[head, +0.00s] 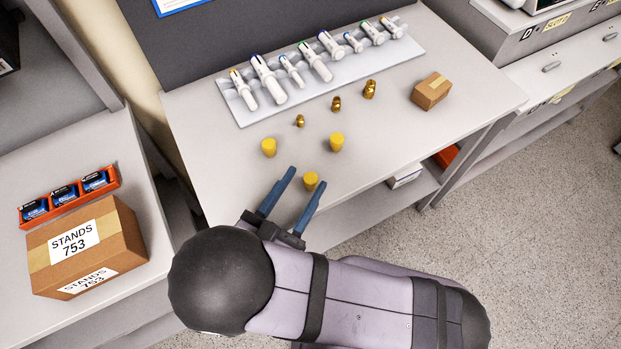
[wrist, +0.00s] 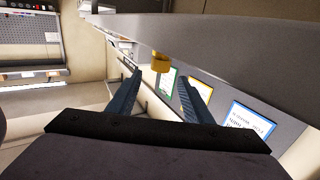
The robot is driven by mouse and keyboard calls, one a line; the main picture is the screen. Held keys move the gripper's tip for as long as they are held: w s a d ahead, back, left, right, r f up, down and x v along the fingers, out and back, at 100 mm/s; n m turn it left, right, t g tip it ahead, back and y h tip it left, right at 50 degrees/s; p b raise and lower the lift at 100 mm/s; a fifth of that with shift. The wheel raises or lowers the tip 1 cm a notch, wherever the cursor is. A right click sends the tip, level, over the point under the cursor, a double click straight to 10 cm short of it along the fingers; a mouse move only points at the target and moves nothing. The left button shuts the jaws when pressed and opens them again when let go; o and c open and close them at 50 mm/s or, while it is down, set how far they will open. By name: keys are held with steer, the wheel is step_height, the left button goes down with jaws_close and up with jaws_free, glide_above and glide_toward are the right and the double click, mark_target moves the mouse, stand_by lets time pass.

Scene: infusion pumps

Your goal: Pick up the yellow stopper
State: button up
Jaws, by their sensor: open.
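Three yellow stoppers stand on the grey bench in the head view: one at the left (head: 269,148), one at the right (head: 336,143), and the nearest one (head: 310,181) by the bench's front edge. My gripper (head: 304,178) is open and empty, its two blue fingers pointing at the bench. In the head view the nearest stopper shows close to the right fingertip; contact cannot be told. In the wrist view, a yellow stopper (wrist: 160,63) appears ahead, between and beyond the open fingertips (wrist: 164,78), and the bench looks upside down.
A white rack (head: 240,111) of several pipettes lies along the bench's back. Three brass weights, including a middle one (head: 336,104), stand before it. A small cardboard box (head: 431,91) sits at the right. A larger box (head: 87,247) and an orange tray (head: 110,173) occupy the left bench.

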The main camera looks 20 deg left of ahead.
mark_target(314, 173)
steer(key=shift+f, duration=0.95)
steer(key=shift+r+p+x, duration=0.15)
steer(key=shift+p+x, duration=0.6)
steer(key=shift+x, duration=0.7)
steer(key=shift+r+p+x, duration=0.2)
steer(key=shift+p+x, duration=0.5)
steer(key=shift+x, duration=0.8)
steer(key=shift+w+d+f, duration=0.15)
steer(key=shift+w+d, duration=0.15)
steer(key=shift+w, duration=0.4)
steer(key=c, duration=1.1)
